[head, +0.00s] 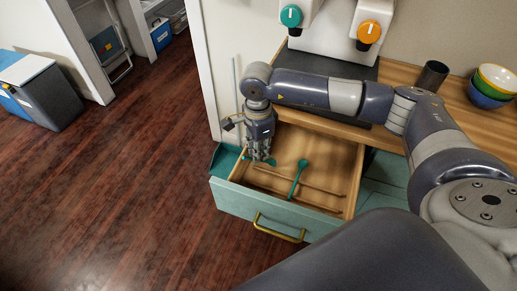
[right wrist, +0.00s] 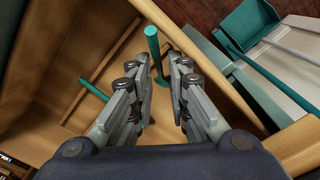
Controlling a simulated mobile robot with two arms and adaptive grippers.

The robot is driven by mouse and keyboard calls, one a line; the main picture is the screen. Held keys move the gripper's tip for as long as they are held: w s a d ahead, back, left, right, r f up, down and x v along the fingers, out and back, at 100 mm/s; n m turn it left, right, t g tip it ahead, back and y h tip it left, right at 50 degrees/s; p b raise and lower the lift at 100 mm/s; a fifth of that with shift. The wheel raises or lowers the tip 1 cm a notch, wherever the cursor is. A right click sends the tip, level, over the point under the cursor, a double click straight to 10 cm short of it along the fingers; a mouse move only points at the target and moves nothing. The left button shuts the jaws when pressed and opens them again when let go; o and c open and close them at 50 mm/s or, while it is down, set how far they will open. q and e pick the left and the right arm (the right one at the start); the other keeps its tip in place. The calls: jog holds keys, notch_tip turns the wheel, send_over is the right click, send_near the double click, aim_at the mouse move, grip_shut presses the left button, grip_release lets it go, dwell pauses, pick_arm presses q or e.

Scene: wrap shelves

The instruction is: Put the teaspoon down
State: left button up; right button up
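A teal teaspoon (right wrist: 154,52) shows between and beyond the fingertips of my right gripper (right wrist: 161,75) in the right wrist view. The fingers stand apart, with gaps beside the spoon. In the head view my right gripper (head: 261,156) points down into the open drawer (head: 251,207) at its left end, and a teal spoon end (head: 271,162) peeks out beside the fingertips. Whether the spoon rests fully on the drawer floor is unclear. Another teal spoon (head: 298,179) lies mid-drawer; part of it shows in the right wrist view (right wrist: 94,90). My left gripper is out of view.
Thin wooden dividers (head: 300,185) cross the drawer floor. A teal dustpan (right wrist: 250,27) stands just outside the drawer. Above is a wooden counter (head: 455,110) with stacked bowls (head: 491,87), a dark cup (head: 432,75) and a machine with knobs (head: 333,43).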

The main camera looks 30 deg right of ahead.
notch_tip(320, 180, up, 12)
jog(key=p, duration=0.6)
jog(key=shift+r+p, duration=0.15)
jog(key=shift+p, duration=0.15)
jog(key=shift+w, duration=0.1)
